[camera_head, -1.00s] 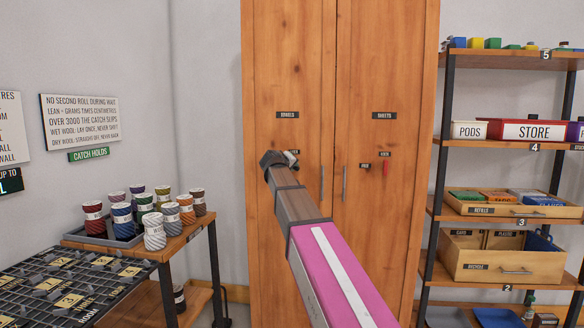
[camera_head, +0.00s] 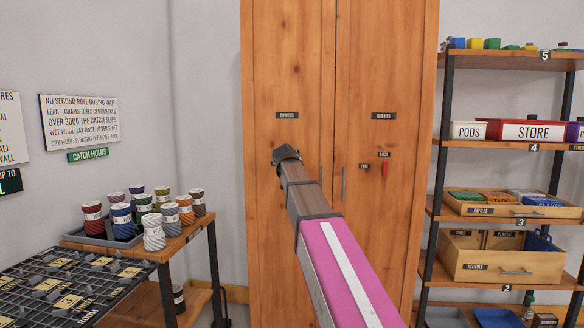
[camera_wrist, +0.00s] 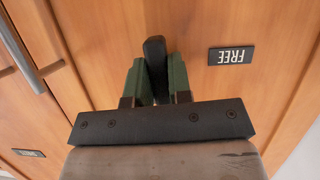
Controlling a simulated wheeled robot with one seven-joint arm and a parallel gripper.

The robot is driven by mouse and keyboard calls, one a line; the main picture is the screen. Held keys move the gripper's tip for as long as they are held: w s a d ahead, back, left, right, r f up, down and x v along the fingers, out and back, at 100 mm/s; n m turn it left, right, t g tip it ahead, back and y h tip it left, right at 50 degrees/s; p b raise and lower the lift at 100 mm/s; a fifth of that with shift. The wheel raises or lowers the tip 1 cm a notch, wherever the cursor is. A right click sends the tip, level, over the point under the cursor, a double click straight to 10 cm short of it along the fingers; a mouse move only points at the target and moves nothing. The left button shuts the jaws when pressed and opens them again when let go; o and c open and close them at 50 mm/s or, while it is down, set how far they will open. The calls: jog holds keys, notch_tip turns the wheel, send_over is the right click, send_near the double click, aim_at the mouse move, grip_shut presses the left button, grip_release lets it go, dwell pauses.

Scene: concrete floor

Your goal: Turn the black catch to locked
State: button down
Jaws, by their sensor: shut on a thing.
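The black catch (camera_wrist: 155,62) is on the left wooden door (camera_head: 287,70); in the wrist view it stands between my gripper's two green fingers, which close on it from both sides. In the head view my gripper (camera_head: 286,154) is at the left door, below its upper label, and hides the catch. In the wrist view a FREE plate (camera_wrist: 231,55) is upside down, to the right of the catch and apart from it. Another small plate (camera_wrist: 28,152) is at the lower left, too small to read. The catch's base is hidden by the fingers.
The right door has a red catch (camera_head: 385,169) with FREE and LOCK plates. Two vertical door handles flank the door seam; one (camera_wrist: 22,50) shows in the wrist view. A shelf rack (camera_head: 447,200) stands right, a bench with yarn rolls (camera_head: 153,222) left.

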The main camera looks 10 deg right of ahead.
jog(key=shift+m, duration=0.3)
dwell(0.4)
jog(key=c, duration=1)
grip_release()
jog(key=shift+c, duration=0.2)
jog(key=v, duration=1.1)
jog(key=shift+d, duration=0.2)
